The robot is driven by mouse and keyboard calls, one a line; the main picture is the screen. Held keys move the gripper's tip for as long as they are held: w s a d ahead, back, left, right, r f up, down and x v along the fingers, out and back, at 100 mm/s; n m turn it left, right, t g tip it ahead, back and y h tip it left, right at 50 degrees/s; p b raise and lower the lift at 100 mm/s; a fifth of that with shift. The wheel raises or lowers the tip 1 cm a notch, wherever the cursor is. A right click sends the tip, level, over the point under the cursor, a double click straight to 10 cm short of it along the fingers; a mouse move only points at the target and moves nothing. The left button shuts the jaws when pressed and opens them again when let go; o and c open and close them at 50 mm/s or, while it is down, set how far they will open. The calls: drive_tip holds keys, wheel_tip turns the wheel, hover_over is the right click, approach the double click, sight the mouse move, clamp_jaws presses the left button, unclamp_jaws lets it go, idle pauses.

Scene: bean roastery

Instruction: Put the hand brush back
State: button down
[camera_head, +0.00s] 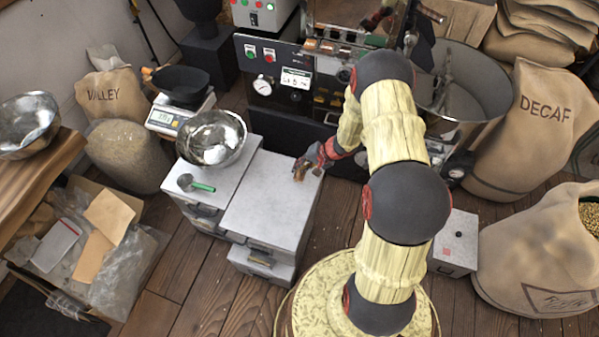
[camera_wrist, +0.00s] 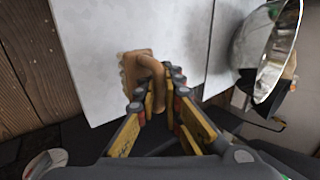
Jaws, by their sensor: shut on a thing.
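The hand brush (camera_head: 300,172) shows as a small brown piece at the tips of my gripper (camera_head: 314,160), over the back right part of the light grey cabinet top (camera_head: 268,205). In the wrist view the brown brush (camera_wrist: 135,68) has a curved part between the two fingers of my gripper (camera_wrist: 160,92), which are closed on it. The pale top (camera_wrist: 100,30) lies behind it. The fingers hide part of the brush. I cannot tell whether the brush touches the top.
A metal bowl (camera_head: 212,140) and a scoop with a green handle (camera_head: 203,187) are on the left cabinet top. A scale (camera_head: 180,115) with a black pan (camera_head: 180,83) stands behind. The roaster's control panel (camera_head: 275,70) is at the back. The front of the right cabinet top is clear.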

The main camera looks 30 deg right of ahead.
drive_tip(key=shift+f+b, duration=0.4)
drive_tip(key=shift+f, duration=0.95)
drive_tip(key=shift+f, duration=0.2)
drive_tip(key=c, duration=2)
unclamp_jaws()
drive_tip(key=shift+o, duration=0.4)
drive_tip(key=shift+r, duration=0.15)
